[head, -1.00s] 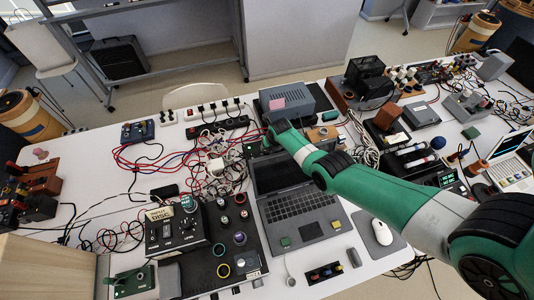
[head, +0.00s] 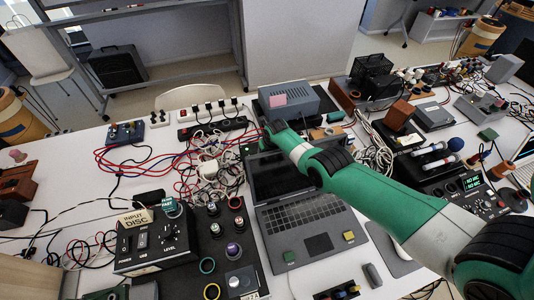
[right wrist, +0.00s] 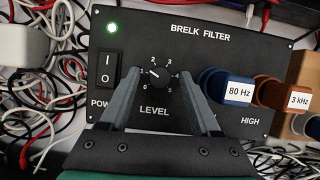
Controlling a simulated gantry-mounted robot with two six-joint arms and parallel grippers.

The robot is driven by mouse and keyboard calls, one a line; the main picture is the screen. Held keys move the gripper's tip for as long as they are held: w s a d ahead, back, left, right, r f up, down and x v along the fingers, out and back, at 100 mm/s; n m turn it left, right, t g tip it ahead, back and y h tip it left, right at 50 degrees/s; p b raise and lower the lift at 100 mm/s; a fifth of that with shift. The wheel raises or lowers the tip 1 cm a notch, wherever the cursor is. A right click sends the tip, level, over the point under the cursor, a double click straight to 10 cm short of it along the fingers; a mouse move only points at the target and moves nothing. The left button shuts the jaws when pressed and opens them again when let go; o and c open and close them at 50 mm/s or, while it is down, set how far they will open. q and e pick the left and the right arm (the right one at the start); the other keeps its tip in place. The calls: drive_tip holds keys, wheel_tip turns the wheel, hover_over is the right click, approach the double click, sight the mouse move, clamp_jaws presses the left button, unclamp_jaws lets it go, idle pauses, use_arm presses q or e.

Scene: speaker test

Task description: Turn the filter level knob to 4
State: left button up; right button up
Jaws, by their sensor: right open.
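In the right wrist view, the black BRELK FILTER box (right wrist: 215,52) faces me with its power light lit green. Its black level knob (right wrist: 160,77) sits inside a white scale from 0 to 5. The knob's white pointer line points up and left, close to 1. My right gripper (right wrist: 161,82) is open, with one grey finger on each side of the knob; I cannot tell whether either finger touches it. In the head view, my right arm reaches over the cables and hides most of the filter. My left gripper is not in view.
Blue 80 Hz (right wrist: 237,90) and orange 3 kHz (right wrist: 283,96) labelled parts stand close to the right finger. A power switch (right wrist: 106,72) is left of the knob. Loose cables (right wrist: 50,110) surround the box. A laptop (head: 300,220) lies near my right arm.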

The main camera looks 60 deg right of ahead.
clamp_jaws()
drive_tip(key=shift+w+a+f+m+g+h+b, duration=0.15)
drive_tip(key=shift+m+g+h+b, duration=0.15)
drive_tip(key=shift+m+b, duration=0.5)
drive_tip(key=shift+f+m+g+b, duration=0.15)
drive_tip(key=shift+m+g+b, duration=0.15)
drive_tip(key=shift+m+b, duration=0.75)
drive_tip(key=shift+r+m+h, duration=0.2)
drive_tip(key=shift+m+h, duration=0.1)
drive_tip(key=shift+m, duration=0.15)
